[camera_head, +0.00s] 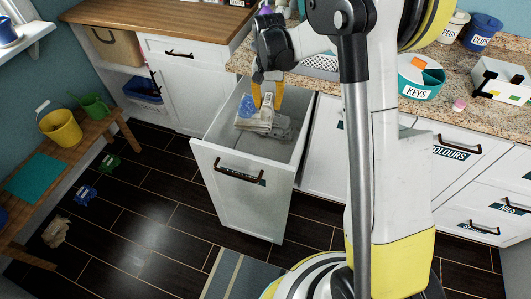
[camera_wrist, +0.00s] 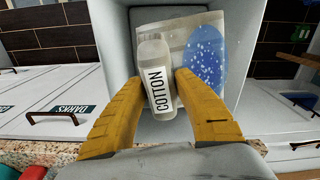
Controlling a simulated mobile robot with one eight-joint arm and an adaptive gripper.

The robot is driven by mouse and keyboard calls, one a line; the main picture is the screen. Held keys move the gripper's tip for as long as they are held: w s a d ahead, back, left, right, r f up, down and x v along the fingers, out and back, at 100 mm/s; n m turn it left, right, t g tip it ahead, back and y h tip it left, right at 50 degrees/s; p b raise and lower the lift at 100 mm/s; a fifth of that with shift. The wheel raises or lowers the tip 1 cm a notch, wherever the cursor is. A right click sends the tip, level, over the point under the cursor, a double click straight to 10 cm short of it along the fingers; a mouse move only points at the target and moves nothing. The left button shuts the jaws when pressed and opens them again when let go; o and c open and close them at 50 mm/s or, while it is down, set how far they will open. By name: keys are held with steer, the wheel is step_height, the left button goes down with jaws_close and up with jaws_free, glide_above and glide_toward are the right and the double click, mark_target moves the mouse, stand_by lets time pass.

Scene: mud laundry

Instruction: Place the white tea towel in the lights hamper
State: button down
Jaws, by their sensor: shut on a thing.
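The white tea towel (camera_head: 262,119) is in my gripper (camera_head: 267,92), whose yellow fingers point down into the open hamper. In the wrist view the towel (camera_wrist: 176,38) shows a pale raised part lettered COTTON and a blue patch with white spots. My gripper (camera_wrist: 177,88) is shut on the raised part. The hamper (camera_head: 224,200) is a white pull-out bin, drawn out from the cabinets; its label is partly hidden by the handle and unreadable. The towel is inside its outline in both views. A grey flat shape lies just beside the towel; I cannot tell whether it is part of it.
A closed front labelled COLOURS (camera_head: 455,153) is at the right; one labelled DARKS (camera_wrist: 84,108) shows in the wrist view. The granite counter (camera_head: 455,55) holds a KEYS pot (camera_head: 420,78). A bench (camera_head: 50,165) with a yellow bucket (camera_head: 60,127) stands left. Dark floor between is mostly clear.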

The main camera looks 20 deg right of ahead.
steer(key=f+b, duration=0.2)
steer(key=f, duration=0.6)
steer(key=d+f+m+b, duration=0.1)
steer(key=f+b, duration=0.1)
steer(key=f, duration=0.7)
steer(key=w+f+m+b, duration=0.1)
steer(key=f+b, duration=0.1)
steer(key=f, duration=0.7)
steer(key=shift+d, duration=0.3)
steer(key=shift+f+b, duration=0.7)
steer(key=shift+f, duration=1.1)
steer(key=shift+f, duration=0.15)
steer(key=c, duration=1)
jaws_free()
